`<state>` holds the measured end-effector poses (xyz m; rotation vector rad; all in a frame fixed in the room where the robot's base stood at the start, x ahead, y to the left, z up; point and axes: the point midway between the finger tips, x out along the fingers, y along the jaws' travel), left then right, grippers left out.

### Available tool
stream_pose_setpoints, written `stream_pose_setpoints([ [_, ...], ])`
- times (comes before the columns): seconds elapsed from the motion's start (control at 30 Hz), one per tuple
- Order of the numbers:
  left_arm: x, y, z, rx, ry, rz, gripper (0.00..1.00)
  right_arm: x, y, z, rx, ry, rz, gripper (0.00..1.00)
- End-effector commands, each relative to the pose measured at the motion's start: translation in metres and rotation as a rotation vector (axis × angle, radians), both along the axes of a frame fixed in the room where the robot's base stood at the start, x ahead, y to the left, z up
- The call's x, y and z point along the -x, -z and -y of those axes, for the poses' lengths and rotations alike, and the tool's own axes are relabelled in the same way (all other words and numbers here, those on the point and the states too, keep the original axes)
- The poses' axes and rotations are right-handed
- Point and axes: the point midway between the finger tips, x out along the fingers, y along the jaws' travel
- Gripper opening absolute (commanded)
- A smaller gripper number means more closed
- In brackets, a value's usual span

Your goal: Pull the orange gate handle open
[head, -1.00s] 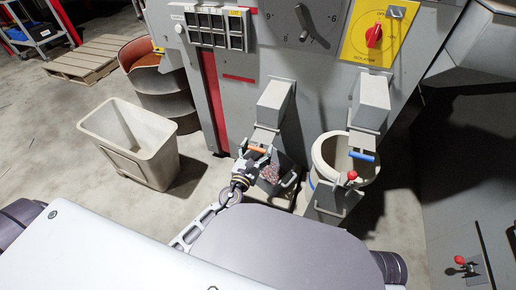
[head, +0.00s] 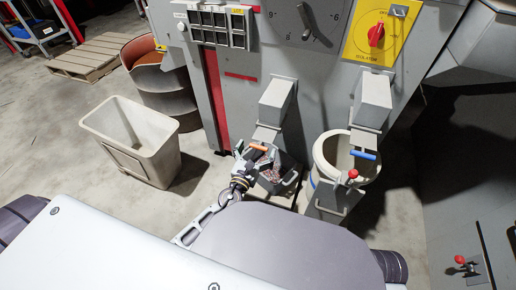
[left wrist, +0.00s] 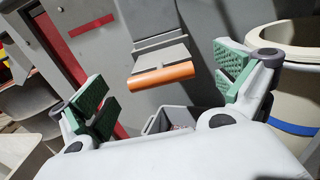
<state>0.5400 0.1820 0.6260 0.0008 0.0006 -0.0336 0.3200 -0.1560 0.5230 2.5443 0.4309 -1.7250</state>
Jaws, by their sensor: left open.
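The orange gate handle (head: 258,147) is a short bar on the front of a grey chute. In the left wrist view the orange handle (left wrist: 162,77) lies across the gap between my fingers, ahead of them and apart from both pads. My left gripper (head: 243,158) is open and empty, just left of and below the handle in the head view. Its green-padded fingers (left wrist: 161,80) are spread wide. My right gripper is in neither view.
A small grey bin (head: 287,184) with scrap stands under the chute. To its right are a second chute's blue handle (head: 362,155), a round pale drum (head: 327,165) and a red-knobbed lever (head: 352,174). A beige bin (head: 116,152) stands at left.

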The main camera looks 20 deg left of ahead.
Motion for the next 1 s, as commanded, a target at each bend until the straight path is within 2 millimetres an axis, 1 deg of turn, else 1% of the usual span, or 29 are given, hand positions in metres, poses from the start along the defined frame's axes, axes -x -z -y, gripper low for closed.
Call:
stream_pose_setpoints([
  [0.4,0.039,0.001,-0.001,0.000,0.002,-0.002,0.99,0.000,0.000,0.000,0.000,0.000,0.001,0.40],
  [0.6,0.055,0.000,-0.002,-0.001,0.001,-0.001,0.99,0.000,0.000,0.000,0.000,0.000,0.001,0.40],
  [0.8,0.063,0.000,-0.002,0.001,0.000,-0.001,0.99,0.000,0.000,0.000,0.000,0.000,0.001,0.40],
  [1.0,0.064,0.000,-0.002,0.001,0.000,0.000,0.99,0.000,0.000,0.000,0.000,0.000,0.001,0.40],
])
